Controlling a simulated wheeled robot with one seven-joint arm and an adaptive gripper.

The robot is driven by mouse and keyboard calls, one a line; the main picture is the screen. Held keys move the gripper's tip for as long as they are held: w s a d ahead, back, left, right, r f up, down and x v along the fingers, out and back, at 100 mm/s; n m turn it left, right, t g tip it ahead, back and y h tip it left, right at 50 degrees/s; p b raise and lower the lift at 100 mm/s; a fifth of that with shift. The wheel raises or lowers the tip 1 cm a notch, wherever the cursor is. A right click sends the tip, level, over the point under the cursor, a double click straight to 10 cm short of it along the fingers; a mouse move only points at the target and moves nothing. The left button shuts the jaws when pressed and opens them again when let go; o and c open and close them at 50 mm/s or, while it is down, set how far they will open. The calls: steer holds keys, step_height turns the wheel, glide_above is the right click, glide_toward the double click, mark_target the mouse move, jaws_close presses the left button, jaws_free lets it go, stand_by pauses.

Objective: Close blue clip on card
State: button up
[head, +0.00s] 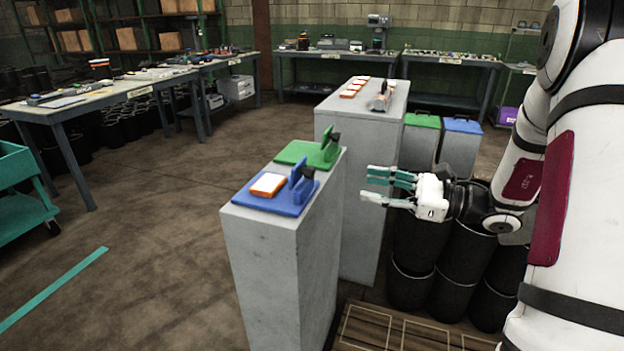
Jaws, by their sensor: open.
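A blue clip (303,186) stands upright on the right part of a blue base plate (291,207), on top of a grey pedestal (276,245). An orange and white card (268,184) lies flat on the blue plate, left of the clip. The clip looks raised and apart from the card. A dark knob-like part shows at the clip's side. My gripper (376,184) is open and empty, to the right of the blue clip and beyond the pedestal's right edge. Its teal-padded fingers point left. Whether it is level with the clip is hard to tell.
A green plate (300,152) with an upright green clip (331,141) sits just behind on the same pedestal. A second grey pedestal (360,122) behind holds several orange and white cards and a small device. Black drums (415,262) stand below my gripper.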

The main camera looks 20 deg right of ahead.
mark_target(314, 173)
steer(key=b+x, duration=0.1)
steer(key=x, duration=1.2)
steer(key=shift+w+a, duration=0.1)
steer(key=shift+w, duration=0.3)
jaws_close()
